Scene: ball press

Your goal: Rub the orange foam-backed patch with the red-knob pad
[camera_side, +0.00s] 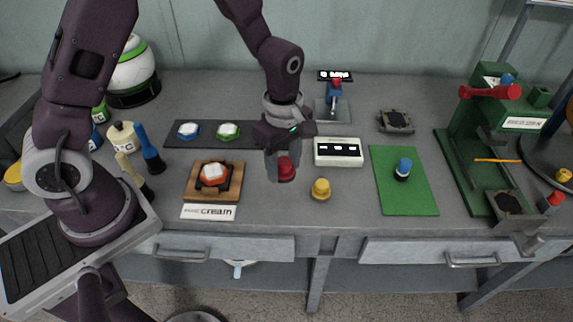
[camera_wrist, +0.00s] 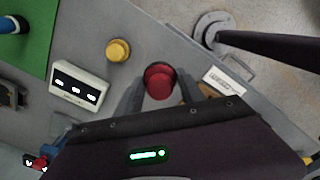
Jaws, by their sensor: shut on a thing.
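My gripper (camera_side: 283,172) is shut on the red-knob pad (camera_side: 287,169) and holds it above the bench, right of the wooden board. In the wrist view the red knob (camera_wrist: 159,81) sits between the two fingers. The pad's underside is hidden. The orange foam-backed patch (camera_side: 213,175), with a white top, sits in a dark holder on the wooden board (camera_side: 233,188) at the left. In the wrist view the patch is hidden, and only a bit of the board shows behind the gripper's right finger.
A yellow-knob pad (camera_side: 321,189) stands just right of my gripper, and a blue-knob pad (camera_side: 403,169) stands on a green mat (camera_side: 388,205). A white box with a display (camera_side: 338,152) is behind. A white label plate (camera_side: 208,212) lies before the board. A green press (camera_side: 490,120) stands right.

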